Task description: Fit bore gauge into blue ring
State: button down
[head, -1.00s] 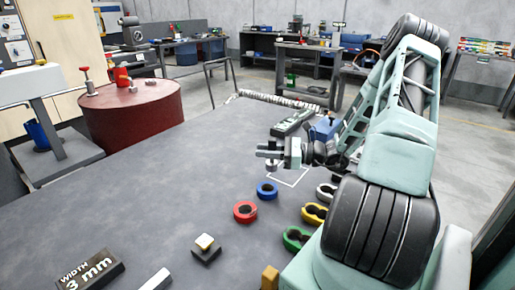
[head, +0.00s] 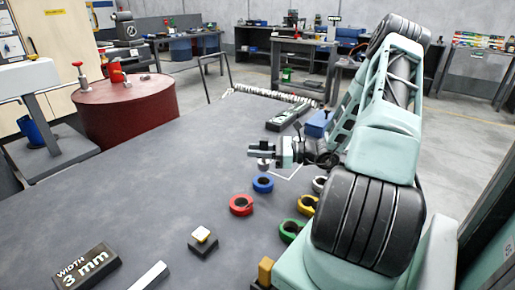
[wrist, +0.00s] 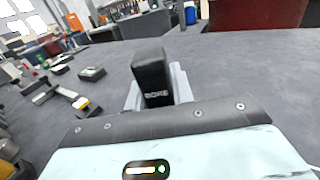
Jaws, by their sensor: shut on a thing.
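The bore gauge shows in the wrist view as a black block (wrist: 153,78) lettered "BORE". My gripper (head: 262,152) is shut on it and holds it above the table. In the head view a small grey end shows just under the jaws; the rest of the gauge is hard to make out there. The blue ring (head: 263,184) lies flat on the grey table, nearer the camera than my gripper and just below it in the head view. The gauge appears apart from the ring. I cannot pick out the blue ring in the wrist view.
A red ring (head: 241,205), green ring (head: 291,231) and yellow ring (head: 307,204) lie nearby. A small block on a dark base (head: 202,242) and a "WIDTH 3 mm" sign (head: 86,268) stand nearer. The table's left middle is clear. A red barrel (head: 125,112) stands beyond.

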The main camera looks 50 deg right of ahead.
aim_at(266, 160)
jog(key=shift+f+b, duration=0.8)
jog(key=shift+f, duration=1.05)
jog(key=shift+r+p, duration=0.1)
jog(key=shift+p, duration=0.8)
jog(key=shift+f+b, duration=0.95)
jog(key=shift+f, duration=0.95)
jog(key=c, duration=1.1)
grip_release()
jog(key=shift+v, duration=3.8)
